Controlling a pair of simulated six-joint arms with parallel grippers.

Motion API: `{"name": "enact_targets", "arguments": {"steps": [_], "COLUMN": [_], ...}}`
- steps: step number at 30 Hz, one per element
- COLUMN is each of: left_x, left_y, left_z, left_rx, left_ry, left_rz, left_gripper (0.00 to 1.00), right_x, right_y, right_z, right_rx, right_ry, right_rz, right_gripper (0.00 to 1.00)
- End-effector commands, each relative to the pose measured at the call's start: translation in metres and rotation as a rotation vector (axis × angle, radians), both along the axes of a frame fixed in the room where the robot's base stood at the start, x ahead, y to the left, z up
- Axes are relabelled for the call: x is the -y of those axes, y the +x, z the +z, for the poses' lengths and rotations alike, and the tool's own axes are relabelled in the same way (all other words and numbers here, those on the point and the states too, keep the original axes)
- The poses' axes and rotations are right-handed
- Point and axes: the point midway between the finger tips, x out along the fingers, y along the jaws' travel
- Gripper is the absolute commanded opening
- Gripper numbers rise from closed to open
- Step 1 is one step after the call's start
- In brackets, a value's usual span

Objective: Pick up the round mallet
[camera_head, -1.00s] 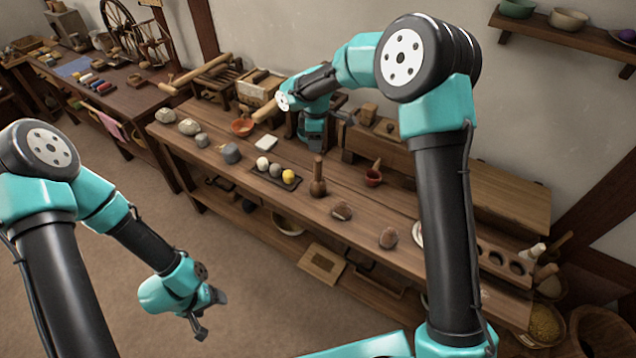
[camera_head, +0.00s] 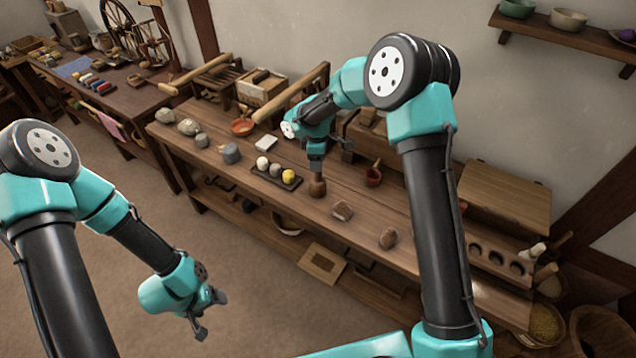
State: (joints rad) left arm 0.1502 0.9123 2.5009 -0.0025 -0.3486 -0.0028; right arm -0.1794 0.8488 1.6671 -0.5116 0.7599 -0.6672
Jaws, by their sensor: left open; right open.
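The round mallet (camera_head: 317,188) is a brown wooden head standing upright on the workbench, right of the tray with the balls. Its upright handle is now hidden behind my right gripper. My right gripper (camera_head: 316,172) points down directly over the mallet head, at the handle's place, with open jaws. I cannot tell whether the fingers touch the handle. My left gripper (camera_head: 208,318) is open and empty, hanging over the floor in front of the bench.
A dark tray (camera_head: 262,176) with pale and yellow balls lies just left of the mallet. A red mortar (camera_head: 373,177) stands to its right. The bench (camera_head: 290,213) is bare in front of the mallet.

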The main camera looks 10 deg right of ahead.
Motion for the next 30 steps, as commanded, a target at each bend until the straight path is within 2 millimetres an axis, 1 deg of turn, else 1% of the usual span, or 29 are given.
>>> {"name": "enact_targets", "arguments": {"steps": [1,6,9,24,30], "left_x": [0.000,0.000,0.000,0.000,0.000], "left_y": [0.000,0.000,0.000,0.000,0.000], "left_z": [0.000,0.000,0.000,0.000,0.000], "left_rx": [0.000,0.000,0.000,0.000,0.000], "left_ry": [0.000,0.000,0.000,0.000,0.000], "left_rz": [0.000,0.000,0.000,0.000,0.000], "left_gripper": [0.75,0.75,0.75,0.75,0.75], "right_x": [0.001,0.002,0.002,0.002,0.002], "right_y": [-0.002,-0.004,-0.003,-0.003,-0.003], "right_z": [-0.008,-0.031,-0.037,-0.038,-0.038], "right_rx": [-0.003,-0.003,-0.001,0.000,0.000], "right_ry": [0.000,0.000,0.000,0.001,0.001], "right_rz": [-0.001,0.000,-0.001,0.000,0.000], "right_gripper": [0.60,0.60,0.60,0.60,0.41]}}
